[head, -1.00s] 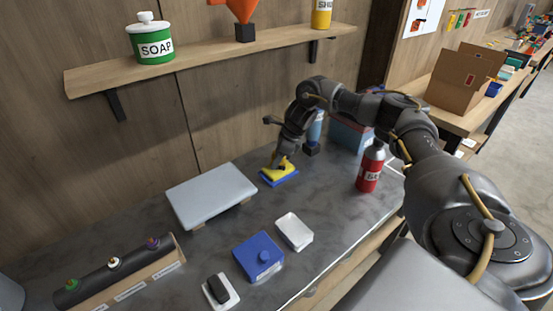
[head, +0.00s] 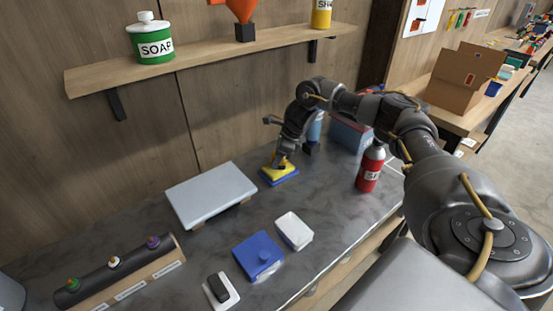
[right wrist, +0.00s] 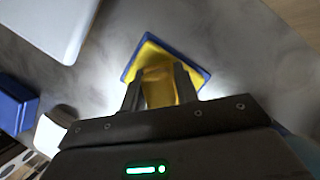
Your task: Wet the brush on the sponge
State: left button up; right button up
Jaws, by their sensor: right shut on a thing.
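The yellow sponge (head: 287,171) lies in a blue tray (head: 281,183) on the grey counter; in the right wrist view the sponge (right wrist: 150,52) fills much of the tray (right wrist: 128,73). My right gripper (head: 279,163) is right over the sponge, pointing down. In the right wrist view its fingers (right wrist: 160,92) are shut on a yellowish thing, seemingly the brush (right wrist: 159,93). The brush's lower end is hidden, so I cannot tell whether it touches the sponge. My left gripper is not in view.
A pale raised board (head: 211,193) stands left of the sponge. A blue box with a knob (head: 258,256) and a white box (head: 294,231) are nearer the front. A red bottle (head: 370,170) stands right of the sponge. A shelf (head: 200,52) hangs above.

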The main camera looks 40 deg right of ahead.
jog(key=shift+r+p, duration=2.85)
jog(key=shift+r, duration=0.7)
jog(key=shift+f, duration=0.1)
